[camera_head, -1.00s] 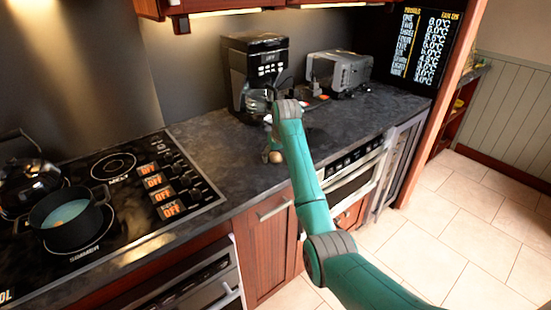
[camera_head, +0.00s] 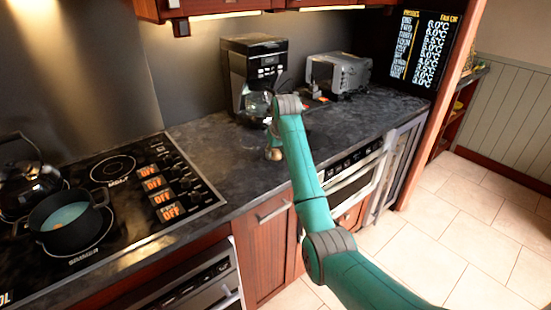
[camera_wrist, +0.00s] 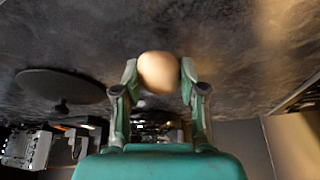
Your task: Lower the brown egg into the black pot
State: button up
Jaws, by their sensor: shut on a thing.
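The brown egg (camera_wrist: 158,72) is held between the two fingertips of my gripper (camera_wrist: 159,78) in the wrist view. In the head view the egg (camera_head: 274,154) shows small below my arm, over the dark counter left of the oven; most of my gripper is hidden behind the arm there. The black pot (camera_head: 68,238) sits on the hob at the lower left, open at the top, with pale bluish water in it. The egg is well to the right of the pot.
A black kettle (camera_head: 30,183) stands behind the pot. The hob (camera_head: 118,200) has knobs along its right side. A coffee maker (camera_head: 254,72) and a grey toaster (camera_head: 339,72) stand at the back. The counter (camera_head: 225,160) between hob and egg is clear.

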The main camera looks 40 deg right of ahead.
aim_at(276, 151)
notch_tip(276, 151, up, 6)
jog(key=shift+r, duration=0.15)
jog(key=shift+a+r, duration=0.3)
jog(key=shift+r, duration=0.4)
jog(key=w+a+r, duration=0.2)
jog(key=a+r, duration=0.1)
jog(key=a, duration=1.2)
jog(key=w+a+r, duration=0.2)
jog(key=a+r, duration=0.1)
jog(key=a, duration=1.1)
jog(key=w+a+f, duration=0.1)
jog(key=a, duration=1.4)
jog(key=w+a+f, duration=0.1)
jog(key=w+a, duration=0.1)
jog(key=a, duration=1.4)
jog(key=shift+a, duration=0.25)
jog(key=shift+f, duration=0.1)
jog(key=shift+f, duration=3.8)
jog(key=shift+f, duration=0.25)
